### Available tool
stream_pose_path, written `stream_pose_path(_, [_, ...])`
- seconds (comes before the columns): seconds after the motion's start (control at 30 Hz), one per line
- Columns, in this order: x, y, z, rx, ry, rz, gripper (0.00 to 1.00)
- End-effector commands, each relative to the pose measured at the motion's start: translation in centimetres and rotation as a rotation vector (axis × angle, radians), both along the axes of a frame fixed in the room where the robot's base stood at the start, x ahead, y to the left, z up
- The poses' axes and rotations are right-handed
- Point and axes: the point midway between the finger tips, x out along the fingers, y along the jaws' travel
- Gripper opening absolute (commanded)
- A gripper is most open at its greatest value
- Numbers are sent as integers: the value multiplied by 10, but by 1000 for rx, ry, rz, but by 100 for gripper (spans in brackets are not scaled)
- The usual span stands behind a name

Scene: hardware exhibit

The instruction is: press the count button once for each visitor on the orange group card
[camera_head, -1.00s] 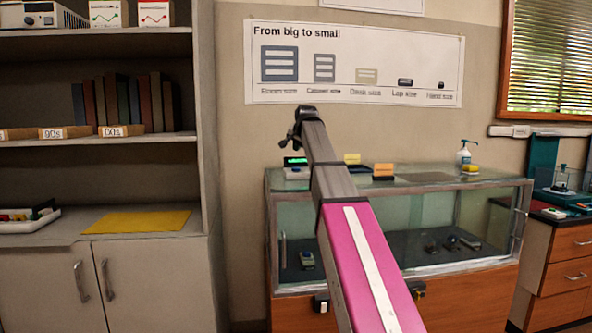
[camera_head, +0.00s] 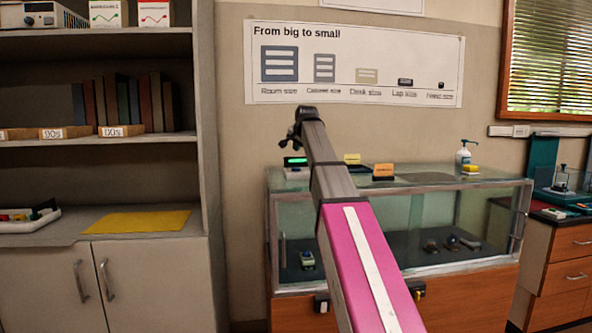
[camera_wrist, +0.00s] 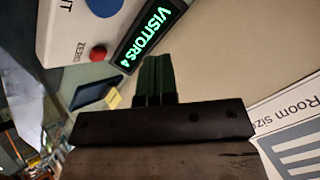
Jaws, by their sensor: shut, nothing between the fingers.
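The visitor counter (camera_head: 297,173) is a small white box with a lit green display, at the left end of the glass case top. In the wrist view its display (camera_wrist: 152,33) reads "VISITORS 4". A blue button (camera_wrist: 104,5) is cut off by the top edge, near a label ending in "NT". A red button (camera_wrist: 97,53) sits beside the word "ZERO". My gripper (camera_wrist: 157,62) is shut and empty, its tips close to the display in the picture; I cannot tell whether they touch. The orange card (camera_head: 383,170) stands right of the counter; its marks are too small to read.
A yellow card (camera_head: 352,158) stands behind my arm. A soap bottle (camera_head: 463,155) and yellow sponge (camera_head: 471,169) are at the right of the glass case (camera_head: 440,184). A shelf unit (camera_head: 205,140) stands left. The case top between orange card and bottle is clear.

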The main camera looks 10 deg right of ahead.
Motion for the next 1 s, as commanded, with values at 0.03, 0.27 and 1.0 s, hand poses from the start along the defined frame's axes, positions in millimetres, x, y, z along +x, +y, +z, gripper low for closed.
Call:
stream_pose_path(0.03, [0, 0, 0, 0, 0, 0, 0])
stream_pose_path(0.27, [0, 0, 0, 0, 0, 0, 0])
stream_pose_path(1.0, [1, 0, 16, 0, -1, 0, 0])
